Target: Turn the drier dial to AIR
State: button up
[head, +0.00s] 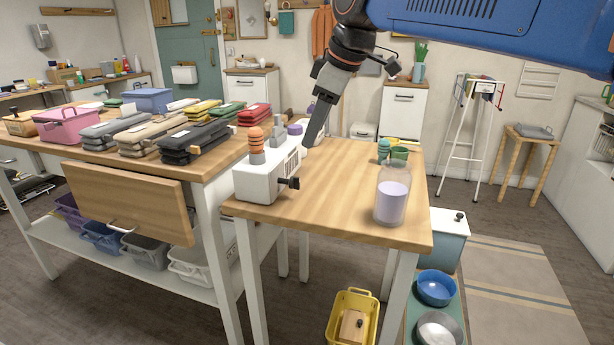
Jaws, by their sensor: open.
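A small white box-shaped unit (262,178) stands on the left part of the wooden table, with a black knob (289,183) sticking out of its right-hand side. A ribbed orange piece and grey posts stand on its top. A dark label-like patch shows on its side, too small to read. I cannot tell whether this knob is the drier dial, and no AIR mark is legible. My gripper (311,136) is open and points down just behind and right of the unit, apart from the knob in the picture. Its fingertips are partly hard to make out.
The wooden table (335,205) has clear room in its middle. A glass jar (392,195) with lilac contents stands at its right edge, and a green cup (399,153) behind it. Folded stacks crowd the table on the left. A yellow basket (353,318) sits below.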

aim_at(294, 178)
jog(key=x, duration=1.6)
jog(key=shift+a+f, duration=0.1)
jog(key=c, duration=1.1)
